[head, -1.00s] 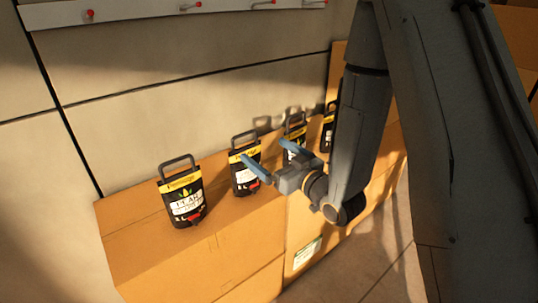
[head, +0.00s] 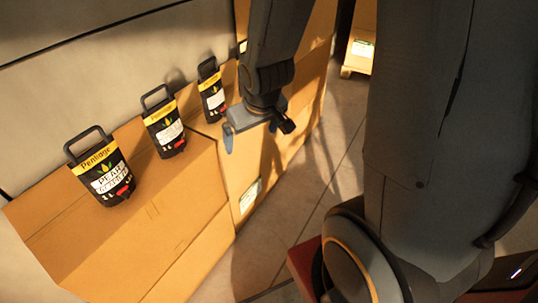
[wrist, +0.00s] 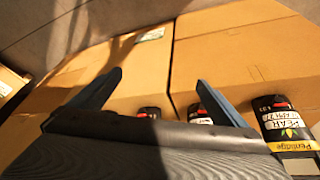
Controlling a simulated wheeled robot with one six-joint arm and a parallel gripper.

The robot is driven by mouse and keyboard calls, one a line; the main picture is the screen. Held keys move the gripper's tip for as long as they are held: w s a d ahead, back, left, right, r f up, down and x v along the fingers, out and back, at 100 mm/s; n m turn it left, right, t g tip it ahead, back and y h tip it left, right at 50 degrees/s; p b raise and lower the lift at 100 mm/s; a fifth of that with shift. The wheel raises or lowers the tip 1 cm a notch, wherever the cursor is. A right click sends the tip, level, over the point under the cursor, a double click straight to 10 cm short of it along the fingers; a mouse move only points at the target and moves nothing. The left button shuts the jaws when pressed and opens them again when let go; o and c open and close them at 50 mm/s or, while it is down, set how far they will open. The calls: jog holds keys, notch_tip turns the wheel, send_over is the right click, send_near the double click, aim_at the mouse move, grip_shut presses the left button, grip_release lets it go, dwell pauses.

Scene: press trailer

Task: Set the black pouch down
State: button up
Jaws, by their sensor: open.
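Three black pouches with yellow bands and loop handles stand upright on cardboard boxes in the head view: a near left one (head: 101,172), a middle one (head: 164,128) and a far one (head: 211,93). They look alike.
The cardboard boxes (head: 185,232) form a ledge along the panelled wall (head: 60,70). Open floor (head: 310,190) lies to the right of the boxes. Another carton (head: 359,55) stands farther back. A red-edged surface (head: 303,262) is at the bottom right.

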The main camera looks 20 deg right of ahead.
jog(key=s+r+m+g, duration=0.1)
jog(key=s+g, duration=0.3)
jog(key=s, duration=0.7)
jog(key=shift+r+m, duration=0.3)
jog(key=shift+r, duration=0.55)
